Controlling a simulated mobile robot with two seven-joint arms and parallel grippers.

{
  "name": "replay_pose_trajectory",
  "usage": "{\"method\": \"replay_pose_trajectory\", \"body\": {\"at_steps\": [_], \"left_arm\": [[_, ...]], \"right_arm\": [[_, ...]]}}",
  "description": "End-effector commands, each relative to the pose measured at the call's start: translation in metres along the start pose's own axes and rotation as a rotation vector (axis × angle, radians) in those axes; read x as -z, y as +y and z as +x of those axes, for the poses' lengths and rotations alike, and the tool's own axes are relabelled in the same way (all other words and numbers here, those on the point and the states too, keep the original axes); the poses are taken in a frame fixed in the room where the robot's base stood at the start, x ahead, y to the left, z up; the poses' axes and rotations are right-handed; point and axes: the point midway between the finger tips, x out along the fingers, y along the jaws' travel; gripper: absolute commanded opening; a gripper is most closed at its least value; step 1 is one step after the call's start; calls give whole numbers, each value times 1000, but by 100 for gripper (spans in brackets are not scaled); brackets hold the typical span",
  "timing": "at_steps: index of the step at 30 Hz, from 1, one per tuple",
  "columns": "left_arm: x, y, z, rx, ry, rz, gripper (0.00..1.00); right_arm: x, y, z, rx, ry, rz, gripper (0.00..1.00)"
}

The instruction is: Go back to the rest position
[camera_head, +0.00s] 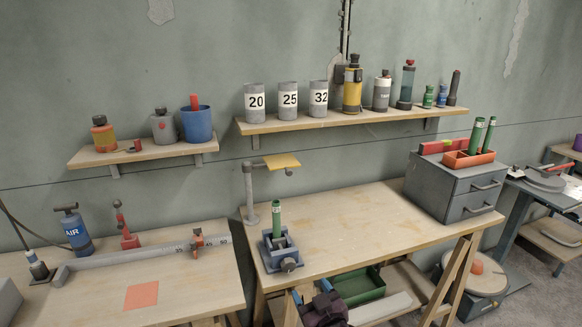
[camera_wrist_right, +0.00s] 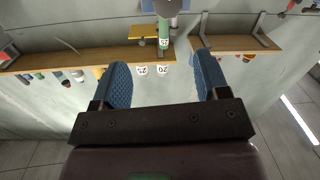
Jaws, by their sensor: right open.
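My right gripper (camera_head: 311,291) shows at the bottom of the head view, in front of the right bench's front edge. In the right wrist view its two blue-padded fingers (camera_wrist_right: 162,72) stand wide apart, with nothing gripped between them. A green tube (camera_head: 276,218) stands upright in a grey-blue vise (camera_head: 281,252) on the right bench. The tube also shows beyond the fingers in the right wrist view (camera_wrist_right: 163,27), apart from them. My left gripper is in neither view.
The right bench (camera_head: 370,220) carries a post with a yellow plate (camera_head: 282,161) and a grey drawer unit (camera_head: 456,187). A green crate (camera_head: 360,287) sits below. The left bench (camera_head: 200,285) holds a long rail (camera_head: 140,254). Wall shelves hold numbered cans (camera_head: 288,99) and bottles.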

Motion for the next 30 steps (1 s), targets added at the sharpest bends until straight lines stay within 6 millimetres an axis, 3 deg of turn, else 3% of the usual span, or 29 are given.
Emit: {"method": "replay_pose_trajectory", "body": {"at_steps": [5, 11, 18, 24, 30], "left_arm": [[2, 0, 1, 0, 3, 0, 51], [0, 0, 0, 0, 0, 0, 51], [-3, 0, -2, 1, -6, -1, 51], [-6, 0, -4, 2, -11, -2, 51], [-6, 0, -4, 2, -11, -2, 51]], "right_arm": [[-9, 28, -37, -53, -63, 57, 68], [-36, 55, -94, -115, -156, 107, 68], [-83, 82, -197, -205, -313, 150, 68], [-118, 90, -284, -261, -440, 157, 68], [-148, 84, -342, -281, -546, 167, 68]]}}
